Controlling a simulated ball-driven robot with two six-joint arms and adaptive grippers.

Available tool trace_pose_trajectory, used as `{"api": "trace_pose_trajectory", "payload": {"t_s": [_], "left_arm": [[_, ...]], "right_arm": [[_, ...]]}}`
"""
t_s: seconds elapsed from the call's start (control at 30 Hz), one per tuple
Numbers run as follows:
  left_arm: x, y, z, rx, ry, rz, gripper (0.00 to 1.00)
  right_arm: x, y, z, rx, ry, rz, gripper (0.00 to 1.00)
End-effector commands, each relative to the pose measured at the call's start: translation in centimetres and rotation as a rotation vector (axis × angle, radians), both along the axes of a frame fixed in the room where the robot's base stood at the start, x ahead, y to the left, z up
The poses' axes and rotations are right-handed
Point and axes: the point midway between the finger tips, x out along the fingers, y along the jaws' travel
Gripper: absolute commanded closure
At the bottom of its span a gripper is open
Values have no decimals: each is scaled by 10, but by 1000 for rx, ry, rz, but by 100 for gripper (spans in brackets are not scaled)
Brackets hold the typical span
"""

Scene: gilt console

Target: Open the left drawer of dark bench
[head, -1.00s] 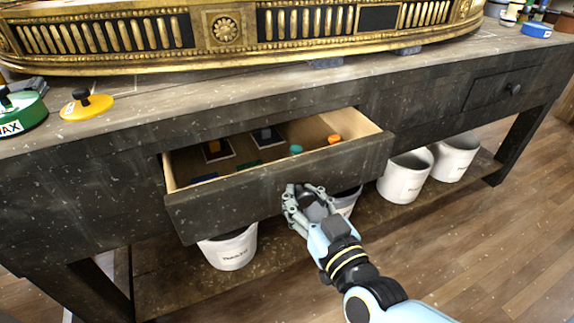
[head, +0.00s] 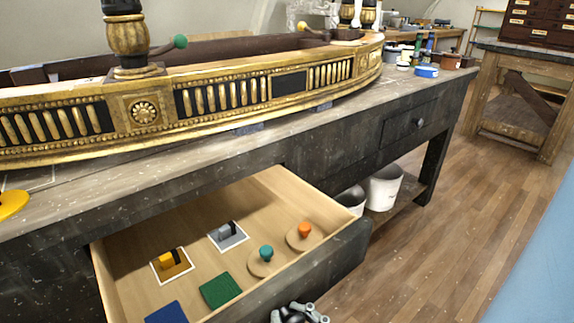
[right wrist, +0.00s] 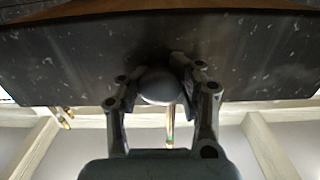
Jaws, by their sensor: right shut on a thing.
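The dark bench (head: 330,160) has its left drawer (head: 335,245) pulled well out, with its pale wooden inside showing. The right gripper (head: 298,314) is at the bottom edge of the head view, in front of the drawer. In the right wrist view the right gripper (right wrist: 162,88) is shut on the round dark drawer knob (right wrist: 160,86), a finger on each side of it. The drawer front (right wrist: 70,62) spans that view above and behind the fingers. My left gripper is in neither view.
The drawer holds an orange-knobbed disc (head: 304,238), a teal-knobbed disc (head: 265,262), a green square (head: 220,290), a blue square (head: 166,313) and framed tiles. A gilt console (head: 200,105) lies on the bench top. White buckets (head: 383,188) stand below.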

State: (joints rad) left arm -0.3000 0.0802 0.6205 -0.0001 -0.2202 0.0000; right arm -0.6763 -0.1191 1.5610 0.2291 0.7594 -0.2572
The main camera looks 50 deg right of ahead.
Motion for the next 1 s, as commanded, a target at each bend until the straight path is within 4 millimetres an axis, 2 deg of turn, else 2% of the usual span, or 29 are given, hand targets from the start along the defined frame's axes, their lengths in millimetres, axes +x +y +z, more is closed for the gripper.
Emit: {"api": "trace_pose_trajectory", "payload": {"t_s": [0.17, 0.2, 0.43, 0.77, 0.87, 1.0], "left_arm": [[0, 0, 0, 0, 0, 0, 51], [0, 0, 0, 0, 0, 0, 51], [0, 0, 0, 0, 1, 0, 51], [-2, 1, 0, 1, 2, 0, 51], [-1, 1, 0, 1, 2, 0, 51], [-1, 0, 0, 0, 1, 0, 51]], "right_arm": [[0, 1, -1, -2, 3, 2, 100], [0, 1, -1, -2, 3, 2, 71], [0, 0, 0, -2, 1, 1, 41], [-3, 1, -1, -2, 1, 0, 40], [-15, 4, -1, 0, 4, 0, 40], [-43, 11, -2, -1, 6, -1, 40]]}}
